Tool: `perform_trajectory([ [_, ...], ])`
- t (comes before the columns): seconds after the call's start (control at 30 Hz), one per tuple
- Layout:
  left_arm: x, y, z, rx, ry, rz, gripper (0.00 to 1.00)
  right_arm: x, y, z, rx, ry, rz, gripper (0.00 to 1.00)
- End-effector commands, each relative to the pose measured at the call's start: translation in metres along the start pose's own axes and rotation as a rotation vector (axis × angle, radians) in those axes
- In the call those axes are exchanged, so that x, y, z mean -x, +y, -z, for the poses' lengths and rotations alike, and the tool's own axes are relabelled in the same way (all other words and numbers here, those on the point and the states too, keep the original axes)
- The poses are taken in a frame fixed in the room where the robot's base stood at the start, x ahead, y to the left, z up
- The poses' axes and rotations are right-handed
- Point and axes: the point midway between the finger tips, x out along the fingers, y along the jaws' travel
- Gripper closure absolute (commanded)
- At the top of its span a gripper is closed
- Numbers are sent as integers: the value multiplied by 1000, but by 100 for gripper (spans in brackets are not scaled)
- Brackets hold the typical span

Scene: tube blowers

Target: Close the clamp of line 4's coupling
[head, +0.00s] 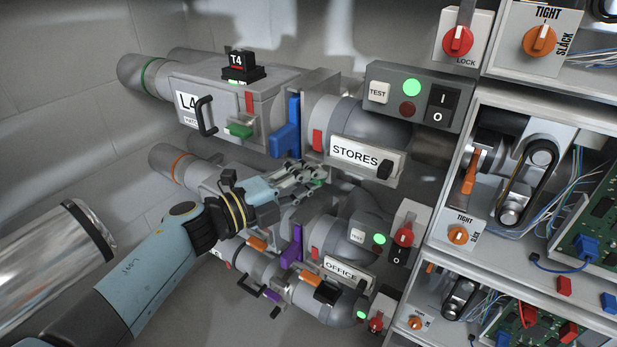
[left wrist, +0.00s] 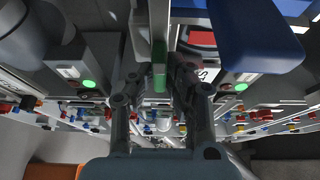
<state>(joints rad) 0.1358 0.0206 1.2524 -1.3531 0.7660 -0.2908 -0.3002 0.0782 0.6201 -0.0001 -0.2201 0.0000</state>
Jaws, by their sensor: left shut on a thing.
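Line 4 is the top grey duct, with a box marked L4 (head: 187,101) and a T4 tag (head: 238,66). At its right the coupling meets the STORES pipe (head: 338,112). My left gripper (head: 308,180) is below this joint, its fingers shut on a green handle (head: 319,182). In the left wrist view the green handle (left wrist: 159,62) stands between the fingertips of my left gripper (left wrist: 158,80). The fingers partly hide the handle, and its link to the clamp cannot be made out. My right gripper is not in view.
A blue lever (head: 285,127) hangs close above my left gripper; it also looms in the left wrist view (left wrist: 255,35). A green latch (head: 238,130) is on the box. The OFFICE line (head: 347,270) with a purple lever (head: 293,245) lies below. Shelves of electronics stand at right.

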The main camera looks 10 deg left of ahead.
Motion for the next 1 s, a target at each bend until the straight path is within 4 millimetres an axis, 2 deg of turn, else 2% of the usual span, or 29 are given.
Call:
perform_trajectory([
  [0.03, 2, 6, 2, 5, 2, -10, 100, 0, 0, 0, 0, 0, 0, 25],
  [0.17, 2, 6, 3, 6, 2, -10, 100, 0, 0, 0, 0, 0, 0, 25],
  [0.2, 2, 6, 3, 6, 2, -10, 81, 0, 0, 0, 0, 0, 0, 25],
  [0.33, 2, 5, 2, 6, 2, -7, 64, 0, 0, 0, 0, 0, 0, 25],
  [0.67, 6, 3, 1, 3, 0, -5, 64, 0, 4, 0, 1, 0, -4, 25],
  [0.77, 20, 3, 1, 3, 0, -6, 64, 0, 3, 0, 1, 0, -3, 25],
  [1.0, 74, 4, 1, 2, 1, -8, 64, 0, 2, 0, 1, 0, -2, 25],
])
